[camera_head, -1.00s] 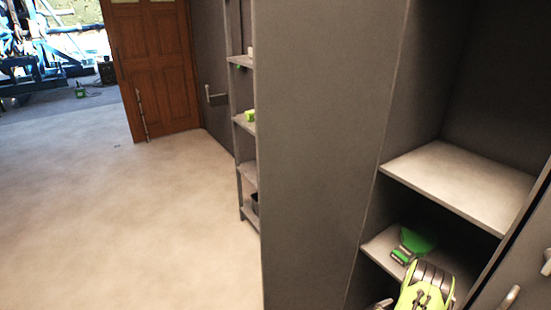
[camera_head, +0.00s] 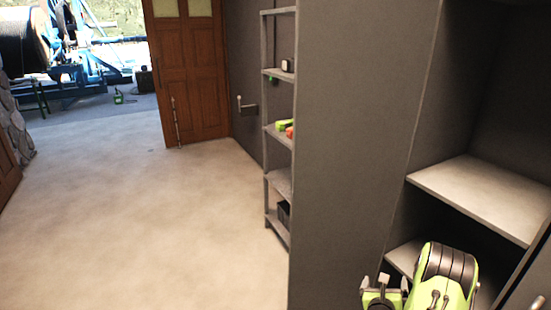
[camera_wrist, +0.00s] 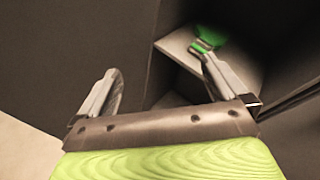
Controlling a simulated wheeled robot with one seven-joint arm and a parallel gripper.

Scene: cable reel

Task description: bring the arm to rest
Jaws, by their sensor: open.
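My gripper (camera_head: 384,285) shows at the lower right of the head view, in front of the cabinet and beside my lime-green arm. In the wrist view my gripper (camera_wrist: 155,75) has its two fingers spread apart with nothing between them. I cannot tell from these views how far the fingers are from the shelf.
The open grey cabinet (camera_head: 362,130) fills the right side, with a bare upper shelf (camera_head: 485,195). A narrow rack (camera_head: 279,178) with small items stands beyond its side panel. A wooden door (camera_head: 188,80) is at the back. The pale floor (camera_head: 150,230) is clear at left.

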